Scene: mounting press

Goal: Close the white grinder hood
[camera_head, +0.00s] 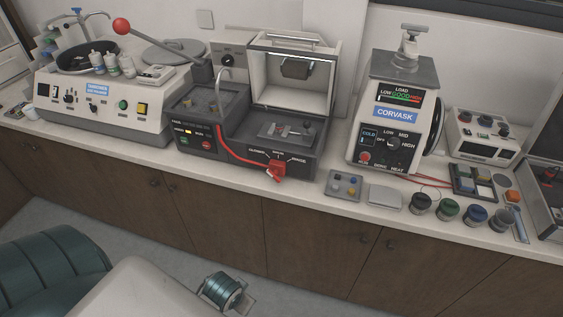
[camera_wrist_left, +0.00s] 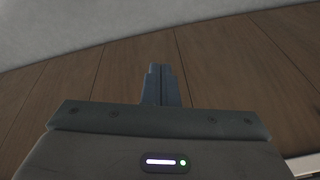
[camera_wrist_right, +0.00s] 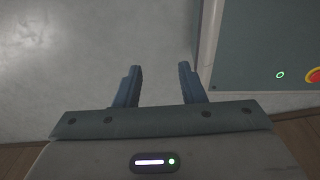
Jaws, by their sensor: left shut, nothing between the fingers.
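The white grinder hood (camera_head: 260,78) stands raised at the back of the dark grey machine (camera_head: 185,114) in the middle of the counter in the head view. Its hollow inner side faces forward, with a dark block (camera_head: 296,68) inside and a bar handle (camera_head: 290,39) along its top edge. The machine's grey work area below it is uncovered. My left gripper (camera_wrist_left: 161,70) is shut and empty, in front of brown wood in the left wrist view. My right gripper (camera_wrist_right: 158,72) is open and empty above pale floor. Neither gripper's fingers show in the head view, both away from the hood.
A red ball-ended lever (camera_head: 121,26) rises left of the hood. A red handle (camera_head: 276,171) sits at the machine's front. A white polisher (camera_head: 55,109) stands left and the CORVASK press (camera_head: 378,146) close on the right. Small jars (camera_head: 447,209) line the counter's right front.

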